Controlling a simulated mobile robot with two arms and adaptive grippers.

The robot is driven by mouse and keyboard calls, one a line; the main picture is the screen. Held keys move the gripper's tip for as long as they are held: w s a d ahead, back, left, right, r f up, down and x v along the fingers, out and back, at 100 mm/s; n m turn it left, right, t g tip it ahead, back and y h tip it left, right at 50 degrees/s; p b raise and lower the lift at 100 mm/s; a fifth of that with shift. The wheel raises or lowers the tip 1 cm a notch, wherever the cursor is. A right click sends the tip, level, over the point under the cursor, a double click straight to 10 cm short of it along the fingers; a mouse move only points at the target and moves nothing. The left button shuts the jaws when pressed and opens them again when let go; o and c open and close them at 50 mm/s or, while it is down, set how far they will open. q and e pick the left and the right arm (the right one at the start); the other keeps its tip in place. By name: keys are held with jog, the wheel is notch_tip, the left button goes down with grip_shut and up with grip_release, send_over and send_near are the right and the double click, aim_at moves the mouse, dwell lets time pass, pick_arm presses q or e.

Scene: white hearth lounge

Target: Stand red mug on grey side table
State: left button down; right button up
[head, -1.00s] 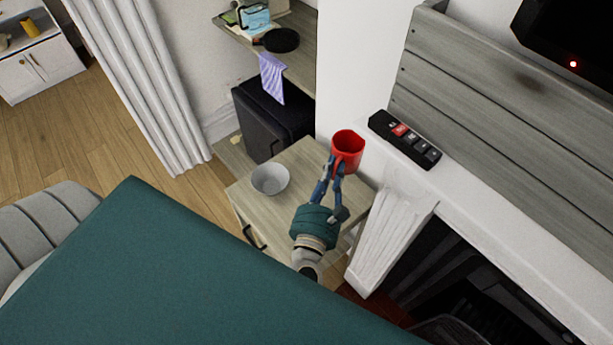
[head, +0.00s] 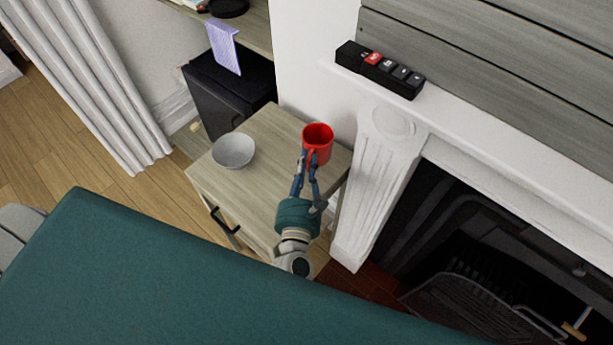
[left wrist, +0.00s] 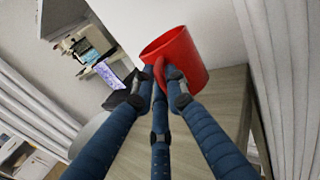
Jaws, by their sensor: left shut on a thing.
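The red mug (head: 318,141) is upright at the back right of the grey side table (head: 262,190) in the head view. My left gripper (head: 308,165) is shut on the mug's handle side. In the left wrist view the mug (left wrist: 182,58) sits at the fingertips (left wrist: 160,82), tilted in the picture, with the tabletop (left wrist: 228,100) behind and below it. I cannot tell whether the mug's base touches the tabletop. My right gripper is not in view.
A light grey bowl (head: 233,151) stands on the table's left part. The white fireplace surround (head: 372,190) is close on the right, with a black remote-like block (head: 380,70) on its mantel. A large teal surface (head: 150,280) fills the near left. Some tabletop in front of the bowl is bare.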

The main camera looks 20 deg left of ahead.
pick_arm(q)
notch_tip(320, 180, down, 4)
jog(key=b, duration=0.3)
jog(key=shift+f, duration=0.1)
jog(key=c, duration=1.8)
grip_release()
jog(key=shift+o, duration=0.2)
